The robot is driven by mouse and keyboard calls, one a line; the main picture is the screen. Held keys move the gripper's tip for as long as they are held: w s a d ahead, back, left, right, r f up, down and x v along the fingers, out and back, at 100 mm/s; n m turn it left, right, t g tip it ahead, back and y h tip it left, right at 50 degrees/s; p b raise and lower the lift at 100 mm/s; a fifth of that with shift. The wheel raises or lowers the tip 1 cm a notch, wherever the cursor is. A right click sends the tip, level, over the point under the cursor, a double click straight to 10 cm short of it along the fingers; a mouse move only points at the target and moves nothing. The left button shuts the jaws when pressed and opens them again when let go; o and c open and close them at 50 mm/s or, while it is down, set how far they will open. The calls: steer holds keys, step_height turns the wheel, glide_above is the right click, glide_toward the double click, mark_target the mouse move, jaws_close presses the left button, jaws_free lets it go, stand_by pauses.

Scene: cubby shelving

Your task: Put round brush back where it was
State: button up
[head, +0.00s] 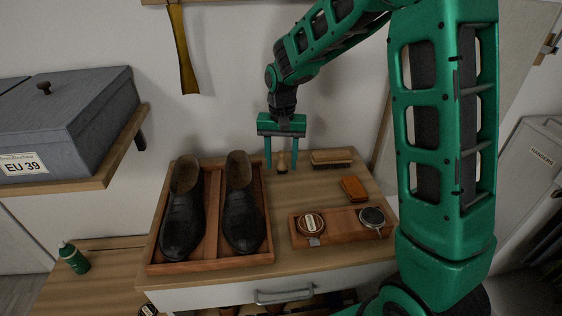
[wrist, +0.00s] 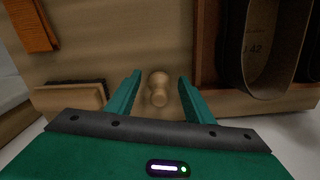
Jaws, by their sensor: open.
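My gripper (head: 281,164) is open and points down, one finger on each side of the brush. The wrist view shows gaps between the handle and both green fingers (wrist: 160,77). The brush's lower end is hard to make out.
A wooden tray (head: 211,225) with two black shoes stands left of the brush. A long brush (head: 332,157) lies close on the right, with an orange-brown block (head: 353,188) in front. A wooden holder (head: 340,238) with two round tins sits at the front right.

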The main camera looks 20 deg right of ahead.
mark_target(282, 153)
step_height(282, 153, up, 12)
steer(key=s+d+m, duration=0.1)
steer(key=s+d, duration=1.3)
steer(key=s, duration=0.3)
steer(key=s+d+f, duration=0.2)
steer(key=s, duration=0.6)
steer(key=s+d+f, duration=0.1)
steer(key=s, duration=0.7)
steer(key=shift+s+d+f+m, duration=0.3)
steer(key=shift+s+d+f, duration=0.05)
steer(key=shift+d, duration=0.05)
steer(key=shift+w+f, duration=0.25)
steer(key=shift+w, duration=0.4)
